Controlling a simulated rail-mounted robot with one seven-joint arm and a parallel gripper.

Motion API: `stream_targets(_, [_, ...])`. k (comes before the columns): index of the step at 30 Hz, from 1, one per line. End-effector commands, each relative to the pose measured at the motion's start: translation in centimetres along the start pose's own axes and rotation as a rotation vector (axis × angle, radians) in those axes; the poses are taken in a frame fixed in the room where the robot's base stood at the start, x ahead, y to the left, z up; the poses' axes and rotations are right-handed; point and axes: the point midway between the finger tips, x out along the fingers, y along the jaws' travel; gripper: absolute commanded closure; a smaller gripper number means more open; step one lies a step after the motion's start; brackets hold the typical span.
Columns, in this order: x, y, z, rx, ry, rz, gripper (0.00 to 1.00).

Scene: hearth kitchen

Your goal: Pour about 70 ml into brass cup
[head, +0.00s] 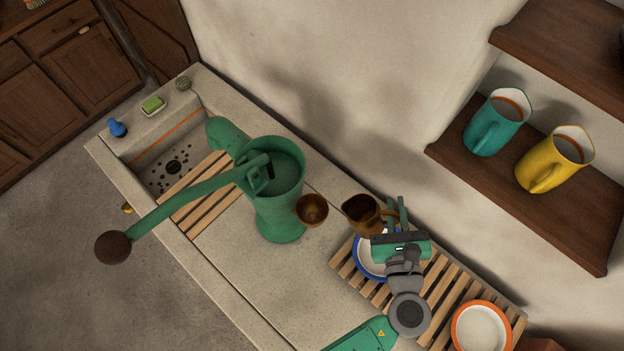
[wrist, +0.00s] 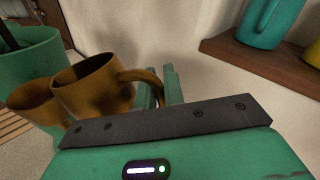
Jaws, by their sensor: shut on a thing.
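My gripper (head: 397,212) is shut on the handle of a brown jug (head: 362,214), above the counter by the slatted rack. In the wrist view my fingers (wrist: 163,92) close around the handle of the jug (wrist: 92,92). The jug appears tilted a little to the left, its mouth toward a second brown vessel, apparently the brass cup (head: 313,210). The cup is close left of the jug, beside the green pump, and shows partly behind the jug in the wrist view (wrist: 35,108). The jug's inside is dark; I cannot make out a liquid level or stream.
A green hand pump (head: 280,215) with a long lever stands left of the cup. The slatted rack (head: 447,312) holds a blue-rimmed plate (head: 362,262) under my gripper and an orange-rimmed bowl (head: 482,328). Teal (head: 492,128) and yellow (head: 553,160) pitchers stand on a wall shelf. The front counter is clear.

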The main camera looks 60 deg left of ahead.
Motion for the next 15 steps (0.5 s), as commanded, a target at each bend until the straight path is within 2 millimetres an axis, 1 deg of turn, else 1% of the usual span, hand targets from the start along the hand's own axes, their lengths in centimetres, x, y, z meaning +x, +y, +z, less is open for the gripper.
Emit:
stream_targets(7, [0.0,-0.1,-0.1,0.01,-0.003,-0.001,1.0])
stream_targets(11, [-0.1,-0.6,-1.3,0.092,-0.019,-0.001,1.0])
stream_targets(15, [-0.2,-1.3,-2.6,0.22,-0.046,0.0,1.0])
